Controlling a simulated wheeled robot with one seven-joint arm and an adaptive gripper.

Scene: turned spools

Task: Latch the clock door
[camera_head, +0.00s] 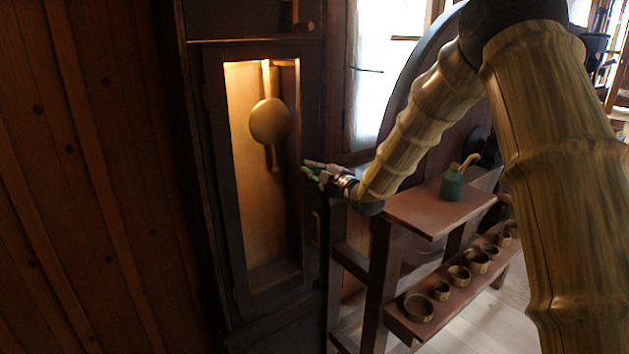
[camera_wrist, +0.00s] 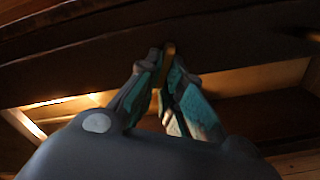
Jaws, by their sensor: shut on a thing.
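The tall dark clock case (camera_head: 198,180) stands left of centre in the head view. Its clock door (camera_head: 226,190) has a dark frame around a lit opening, with a round pendulum (camera_head: 269,121) showing inside. The door looks to lie in or near its frame; whether it is fully closed I cannot tell. My gripper (camera_head: 308,169) is at the right side of the door frame. In the wrist view my gripper (camera_wrist: 164,82) has its green-tipped fingers shut on a small brown wooden piece (camera_wrist: 169,50), seemingly the latch, at the dark frame. The fingers hide most of it.
A wooden stand with a top shelf (camera_head: 425,208) bears a green oil can (camera_head: 452,184). Its lower shelf (camera_head: 400,322) holds several small wooden rings or cups. A large dark wheel (camera_head: 415,75) stands behind my arm. A plank wall (camera_head: 90,180) fills the left.

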